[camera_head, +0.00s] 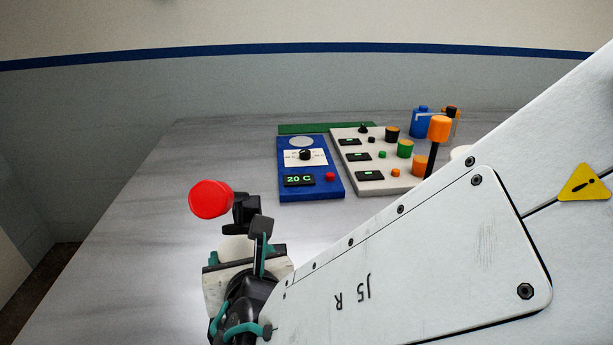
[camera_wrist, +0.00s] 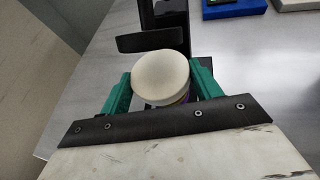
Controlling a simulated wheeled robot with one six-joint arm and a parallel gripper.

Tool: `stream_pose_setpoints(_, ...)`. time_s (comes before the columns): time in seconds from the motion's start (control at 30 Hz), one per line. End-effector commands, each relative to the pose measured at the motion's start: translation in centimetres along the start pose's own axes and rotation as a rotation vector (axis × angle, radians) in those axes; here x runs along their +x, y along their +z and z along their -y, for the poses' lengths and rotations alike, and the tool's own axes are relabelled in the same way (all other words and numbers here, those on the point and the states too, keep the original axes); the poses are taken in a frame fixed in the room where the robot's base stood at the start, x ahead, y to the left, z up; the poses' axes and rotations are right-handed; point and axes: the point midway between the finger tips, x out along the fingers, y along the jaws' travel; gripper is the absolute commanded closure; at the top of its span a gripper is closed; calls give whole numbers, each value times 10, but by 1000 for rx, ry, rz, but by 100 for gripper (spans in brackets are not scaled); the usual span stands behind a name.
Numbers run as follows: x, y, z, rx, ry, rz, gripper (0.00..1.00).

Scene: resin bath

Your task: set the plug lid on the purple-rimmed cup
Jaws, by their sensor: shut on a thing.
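A pale cream round piece, which looks like the plug lid (camera_wrist: 160,76), sits between the two green fingers of my gripper (camera_wrist: 160,88) in the wrist view. The fingers are shut on its sides. In the head view my gripper (camera_head: 240,246) is at the lower left, with part of the pale piece (camera_head: 236,249) between dark parts. The purple-rimmed cup cannot be clearly made out in either view.
A red round knob (camera_head: 210,199) and black parts (camera_head: 246,212) stand close beyond my gripper. A blue panel (camera_head: 312,182) and a white control panel (camera_head: 372,186) lie farther back. An orange-topped post (camera_head: 439,129) stands at right. The table's left side is clear.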

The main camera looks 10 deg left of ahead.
Motion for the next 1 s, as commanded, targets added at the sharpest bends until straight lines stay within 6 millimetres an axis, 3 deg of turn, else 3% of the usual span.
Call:
stream_pose_setpoints(0.53, 4, -11, -1, -1, 2, 0, 58)
stream_pose_setpoints(0.57, 4, -11, -1, -1, 3, 0, 29)
stream_pose_setpoints(0.6, 4, -11, -1, -1, 3, 0, 17)
stream_pose_setpoints(1.0, 2, -4, -2, 2, 3, 2, 15)
